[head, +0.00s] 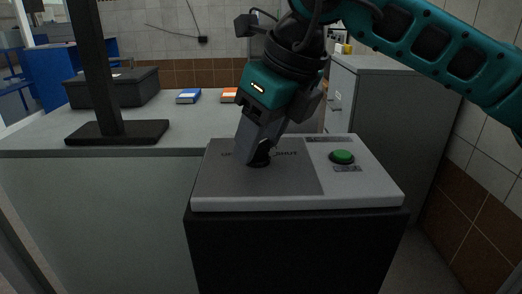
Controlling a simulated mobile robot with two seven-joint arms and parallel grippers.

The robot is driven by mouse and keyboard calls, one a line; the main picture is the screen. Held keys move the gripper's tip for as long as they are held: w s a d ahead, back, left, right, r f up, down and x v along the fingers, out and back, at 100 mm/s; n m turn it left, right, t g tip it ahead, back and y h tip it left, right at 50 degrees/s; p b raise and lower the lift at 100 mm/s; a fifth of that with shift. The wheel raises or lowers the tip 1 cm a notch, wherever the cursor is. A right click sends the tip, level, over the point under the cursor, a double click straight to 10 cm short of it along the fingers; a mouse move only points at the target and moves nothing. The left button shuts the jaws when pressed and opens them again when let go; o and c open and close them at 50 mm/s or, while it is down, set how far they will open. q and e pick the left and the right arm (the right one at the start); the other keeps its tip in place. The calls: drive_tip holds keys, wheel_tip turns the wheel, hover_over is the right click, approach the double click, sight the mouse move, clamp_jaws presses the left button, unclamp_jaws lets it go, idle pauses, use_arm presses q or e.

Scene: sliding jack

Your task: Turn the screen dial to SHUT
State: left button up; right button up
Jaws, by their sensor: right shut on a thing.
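The screen dial (260,158) is a small black knob on the grey plate of a control panel (365,185). The word SHUT is printed to the right of the dial, and a label to its left is partly hidden by my gripper. My right gripper (255,150) reaches down from above and is shut on the dial. The dial's pointer direction is hidden by the fingers. My left gripper does not show.
A green button (342,157) sits on the panel right of the dial. Behind is a counter (200,125) with a black stand (118,132), a dark box (115,88), and blue (188,96) and orange (229,95) items. A grey cabinet (385,115) stands at right.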

drive_tip(key=m+t+b, duration=0.1)
drive_tip(key=m+b, duration=0.1)
drive_tip(key=m, duration=0.1)
drive_tip(key=shift+s+h, duration=0.1)
drive_tip(key=shift+h, duration=0.3)
drive_tip(key=shift+m, duration=0.4)
drive_tip(key=o, duration=1)
drive_tip(key=shift+o, duration=0.2)
